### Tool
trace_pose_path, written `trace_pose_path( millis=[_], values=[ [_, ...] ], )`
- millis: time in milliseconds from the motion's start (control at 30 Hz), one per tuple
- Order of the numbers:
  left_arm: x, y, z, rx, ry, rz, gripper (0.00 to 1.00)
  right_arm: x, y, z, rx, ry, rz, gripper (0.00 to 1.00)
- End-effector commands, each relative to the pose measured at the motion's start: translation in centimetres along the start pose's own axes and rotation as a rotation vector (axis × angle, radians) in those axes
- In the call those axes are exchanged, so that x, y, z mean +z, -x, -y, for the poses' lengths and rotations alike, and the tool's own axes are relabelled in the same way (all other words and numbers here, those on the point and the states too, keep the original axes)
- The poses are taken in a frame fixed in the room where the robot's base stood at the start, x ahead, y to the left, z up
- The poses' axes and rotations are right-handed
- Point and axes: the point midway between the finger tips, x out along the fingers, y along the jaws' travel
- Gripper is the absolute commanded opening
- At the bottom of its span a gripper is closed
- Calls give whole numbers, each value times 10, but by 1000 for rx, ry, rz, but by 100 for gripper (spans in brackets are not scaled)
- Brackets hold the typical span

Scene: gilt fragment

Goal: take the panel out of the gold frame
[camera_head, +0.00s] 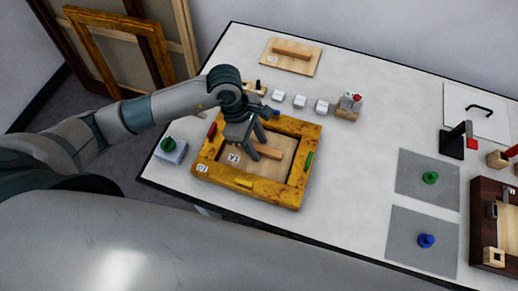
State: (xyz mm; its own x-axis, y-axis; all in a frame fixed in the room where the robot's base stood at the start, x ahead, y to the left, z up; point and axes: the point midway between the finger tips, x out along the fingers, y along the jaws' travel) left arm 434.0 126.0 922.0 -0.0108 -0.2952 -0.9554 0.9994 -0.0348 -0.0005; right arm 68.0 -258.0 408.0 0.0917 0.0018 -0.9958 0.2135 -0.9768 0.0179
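The gold frame (222,178) lies flat on the white table, near its left edge. Inside it lies a light wooden panel (268,169) with a marker and a raised wooden bar (267,151). Small coloured pieces sit on the frame: red (212,130), yellow (244,183) and green (308,160). My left gripper (257,147) is over the panel, pointing down, its fingers apart beside the left end of the bar. I cannot tell whether it touches the bar. The hand hides part of the panel and frame's back side. My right gripper is out of view.
A grey block with a green knob (170,150) stands left of the frame. Several white blocks (300,101) and a board with a bar (300,59) lie behind. Grey mats (413,167) and a brown box (483,226) are at right. The table between is clear.

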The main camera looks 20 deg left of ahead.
Motion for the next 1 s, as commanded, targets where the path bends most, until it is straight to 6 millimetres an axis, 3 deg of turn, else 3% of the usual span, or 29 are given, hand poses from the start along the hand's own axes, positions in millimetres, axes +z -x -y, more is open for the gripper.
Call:
trace_pose_path(
  millis=[200,367,400,767,1000],
  values=[
    [0,0,0,0,0,0,39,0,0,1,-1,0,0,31],
    [0,0,0,1,0,0,3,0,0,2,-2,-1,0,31],
    [0,0,0,1,1,0,0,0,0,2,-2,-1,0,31],
    [1,2,-1,2,0,1,0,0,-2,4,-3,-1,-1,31],
    [5,17,-2,6,-2,1,0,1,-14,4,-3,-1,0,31]
  ],
)
